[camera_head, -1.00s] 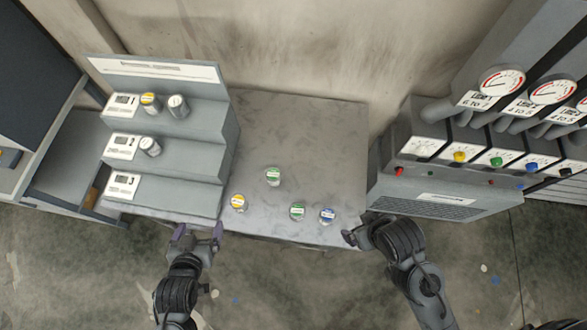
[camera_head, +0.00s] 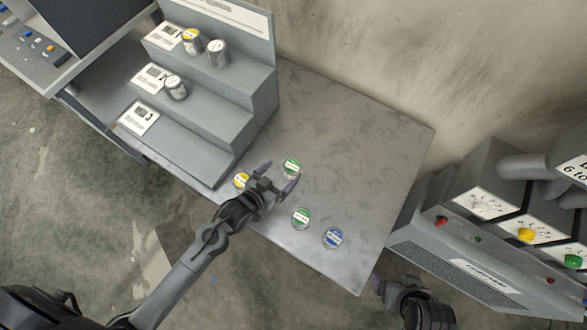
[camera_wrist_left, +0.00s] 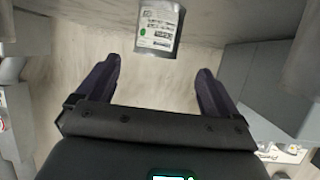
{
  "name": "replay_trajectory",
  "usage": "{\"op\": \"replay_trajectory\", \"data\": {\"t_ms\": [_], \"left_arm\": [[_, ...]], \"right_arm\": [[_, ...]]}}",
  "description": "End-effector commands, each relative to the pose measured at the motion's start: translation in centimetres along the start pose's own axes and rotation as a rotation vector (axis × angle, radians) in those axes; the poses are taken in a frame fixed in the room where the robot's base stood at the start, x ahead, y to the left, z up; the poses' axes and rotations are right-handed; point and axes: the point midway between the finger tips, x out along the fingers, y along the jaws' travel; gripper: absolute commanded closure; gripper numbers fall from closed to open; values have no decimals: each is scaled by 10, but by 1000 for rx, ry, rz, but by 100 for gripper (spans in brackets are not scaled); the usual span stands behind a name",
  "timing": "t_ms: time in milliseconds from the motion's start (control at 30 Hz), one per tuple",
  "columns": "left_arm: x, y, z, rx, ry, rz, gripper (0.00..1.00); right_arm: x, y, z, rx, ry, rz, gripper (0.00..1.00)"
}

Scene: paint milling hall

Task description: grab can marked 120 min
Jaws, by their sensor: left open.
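In the left wrist view a can with a printed label and green dot (camera_wrist_left: 158,28) stands ahead, between the open fingers (camera_wrist_left: 158,68) and not touched. My right gripper (camera_head: 382,288) is at the bottom, its jaws unclear.
A machine with knobs and buttons (camera_head: 470,235) stands at right. The table's back right is clear (camera_head: 365,150).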

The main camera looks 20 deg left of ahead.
Motion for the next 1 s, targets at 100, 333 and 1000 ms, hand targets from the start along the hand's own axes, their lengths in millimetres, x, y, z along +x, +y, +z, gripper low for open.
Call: {"op": "replay_trajectory", "data": {"t_ms": [100,333,1000], "left_arm": [[11,1,0,-1,1,1,6],[24,2,-2,0,1,1,6],[66,6,-1,1,0,0,7]], "right_arm": [[0,0,0,0,0,1,9],[0,2,0,-7,-1,7,9],[0,3,0,-6,-1,7,9]]}}
